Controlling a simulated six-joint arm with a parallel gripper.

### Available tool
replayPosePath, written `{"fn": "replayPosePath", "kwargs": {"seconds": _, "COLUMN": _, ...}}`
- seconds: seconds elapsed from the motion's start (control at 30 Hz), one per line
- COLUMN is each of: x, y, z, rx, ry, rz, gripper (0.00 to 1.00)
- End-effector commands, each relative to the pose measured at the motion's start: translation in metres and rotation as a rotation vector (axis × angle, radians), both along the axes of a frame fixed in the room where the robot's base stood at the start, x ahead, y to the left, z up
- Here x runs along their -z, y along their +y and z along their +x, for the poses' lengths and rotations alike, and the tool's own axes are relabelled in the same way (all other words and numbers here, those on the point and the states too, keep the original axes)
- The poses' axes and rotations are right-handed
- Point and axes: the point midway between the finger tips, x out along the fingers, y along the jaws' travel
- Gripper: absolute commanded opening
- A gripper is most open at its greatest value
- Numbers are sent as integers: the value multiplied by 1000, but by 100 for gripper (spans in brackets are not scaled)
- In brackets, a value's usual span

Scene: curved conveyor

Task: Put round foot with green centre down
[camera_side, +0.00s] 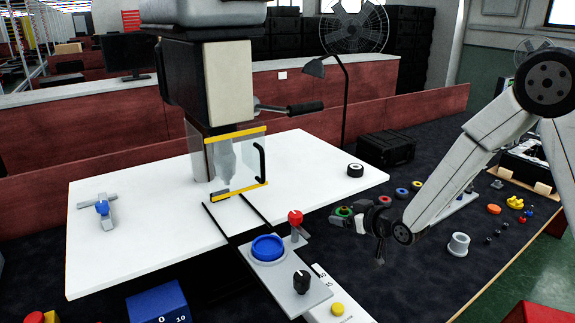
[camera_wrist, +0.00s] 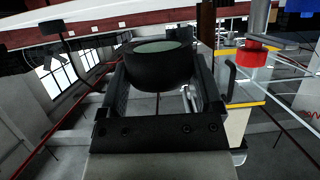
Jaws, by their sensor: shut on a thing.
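The round foot (camera_wrist: 158,70) is a thick black disc with a pale green centre in the wrist view. It sits between the two fingers of my gripper (camera_wrist: 157,82), which is shut on it, with the green face showing at the top. In the side view my gripper (camera_side: 348,221) hangs right of the red-knobbed lever, near the right edge of the white table (camera_side: 130,250). A green ring (camera_side: 343,211) shows at its tip there; I cannot tell surely that it is the held foot. The foot's underside is hidden.
A press with a yellow-edged clear guard (camera_side: 238,165) stands on the white table. A black round piece with a white centre (camera_side: 355,170) lies at the table's right end. A red-knobbed lever (camera_side: 295,217) and blue button (camera_side: 268,247) stand in front. Several coloured parts lie at right.

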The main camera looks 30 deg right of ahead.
Motion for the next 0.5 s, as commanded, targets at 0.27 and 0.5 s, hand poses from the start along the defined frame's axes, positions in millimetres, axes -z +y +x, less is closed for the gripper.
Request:
{"fn": "replayPosePath", "kwargs": {"seconds": 0.27, "x": 10, "y": 6, "z": -20, "rx": 33, "ry": -1, "rz": 1, "gripper": 23}}
{"fn": "replayPosePath", "kwargs": {"seconds": 0.5, "x": 9, "y": 7, "z": -19, "rx": 38, "ry": -2, "rz": 0, "gripper": 23}}
